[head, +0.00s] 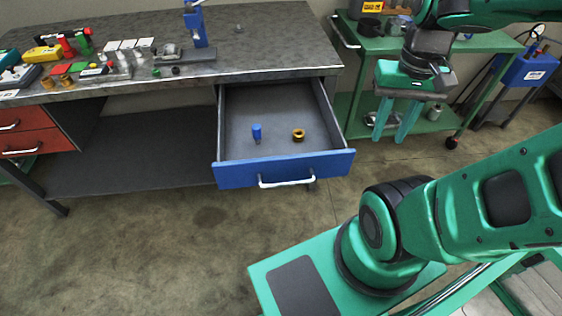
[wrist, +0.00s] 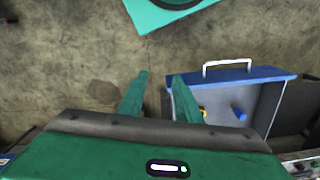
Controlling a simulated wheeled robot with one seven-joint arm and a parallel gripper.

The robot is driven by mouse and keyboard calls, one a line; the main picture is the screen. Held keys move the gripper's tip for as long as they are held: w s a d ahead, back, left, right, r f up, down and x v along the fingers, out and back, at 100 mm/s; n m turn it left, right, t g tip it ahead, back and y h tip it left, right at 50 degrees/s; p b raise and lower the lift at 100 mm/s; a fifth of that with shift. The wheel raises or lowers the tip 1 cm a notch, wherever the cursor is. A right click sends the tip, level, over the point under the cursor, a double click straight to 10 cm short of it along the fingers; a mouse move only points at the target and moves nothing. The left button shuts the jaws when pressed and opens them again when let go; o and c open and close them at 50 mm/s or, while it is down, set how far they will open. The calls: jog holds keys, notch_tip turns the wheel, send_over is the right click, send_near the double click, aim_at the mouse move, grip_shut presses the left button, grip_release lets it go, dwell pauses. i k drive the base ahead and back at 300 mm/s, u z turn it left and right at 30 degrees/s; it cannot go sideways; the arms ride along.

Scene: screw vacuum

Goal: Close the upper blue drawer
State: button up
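The blue drawer (head: 230,175) is pulled well out from under the right end of the workbench. Its blue front carries a white bar handle (head: 287,182). Inside lie a small blue cylinder (head: 257,132) and a brass ring-shaped part (head: 298,135). My gripper (head: 390,138) is to the right of the drawer, fingers pointing down, apart and empty, not touching it. In the wrist view, the drawer front (wrist: 232,78) and handle (wrist: 227,66) show beyond the fingers (wrist: 158,78), to the right.
The metal workbench top (head: 260,40) holds tools and small parts at left. Red drawers (head: 20,130) are at far left. A green cart (head: 470,45) stands behind my gripper. The floor (head: 150,240) in front of the drawer is clear except for my base.

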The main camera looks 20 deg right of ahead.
aim_at(281, 107)
jog(key=i, duration=0.2)
jog(key=z, duration=0.1)
jog(key=k, duration=1.7)
jog(key=z, duration=0.65)
jog(key=i, duration=1.4)
jog(key=u, duration=0.85)
